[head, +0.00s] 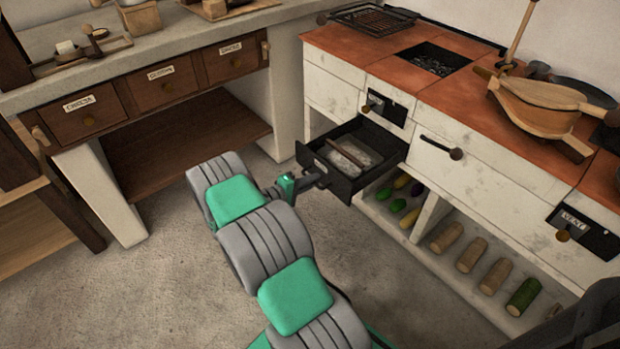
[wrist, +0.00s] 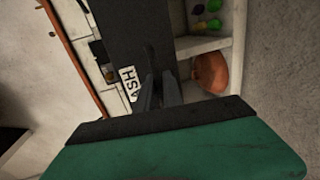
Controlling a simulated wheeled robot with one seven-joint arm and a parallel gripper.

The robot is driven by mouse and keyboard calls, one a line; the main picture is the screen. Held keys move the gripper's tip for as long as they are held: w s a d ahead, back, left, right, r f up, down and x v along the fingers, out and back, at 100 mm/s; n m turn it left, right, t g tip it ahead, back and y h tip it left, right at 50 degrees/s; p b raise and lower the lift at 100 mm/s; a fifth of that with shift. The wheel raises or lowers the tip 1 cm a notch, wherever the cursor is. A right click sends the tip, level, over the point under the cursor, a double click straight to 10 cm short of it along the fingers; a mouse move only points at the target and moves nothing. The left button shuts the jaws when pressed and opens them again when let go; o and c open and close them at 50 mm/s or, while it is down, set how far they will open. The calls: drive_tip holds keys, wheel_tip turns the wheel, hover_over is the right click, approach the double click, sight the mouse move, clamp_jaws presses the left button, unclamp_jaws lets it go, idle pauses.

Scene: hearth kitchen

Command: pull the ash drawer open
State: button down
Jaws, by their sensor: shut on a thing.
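The ash drawer (head: 340,188) is a black drawer pulled well out of the white stove front, with grey ash and a stick-like piece inside. In the wrist view its dark front (wrist: 125,35) carries a white ASH label. My gripper (head: 318,178) is at the drawer's front, at handle height. In the wrist view my gripper's dark fingers (wrist: 158,90) are close together at the front beside the label, shut on the drawer handle. The handle is mostly hidden by the fingers.
Below the drawer, a low shelf holds vegetables (head: 398,205) and several logs (head: 470,255). A wooden-handled bellows (head: 540,95) lies on the red stove top. A counter with labelled drawers (head: 165,85) stands at left. The floor (head: 160,290) in front is clear.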

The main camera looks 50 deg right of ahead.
drive_tip(key=shift+w, duration=0.15)
drive_tip(key=c, duration=1.5)
unclamp_jaws()
drive_tip(key=p+v, duration=0.1)
drive_tip(key=v, duration=0.6)
drive_tip(key=shift+a+p, duration=0.35)
drive_tip(key=shift+a, duration=0.05)
drive_tip(key=shift+r, duration=0.1)
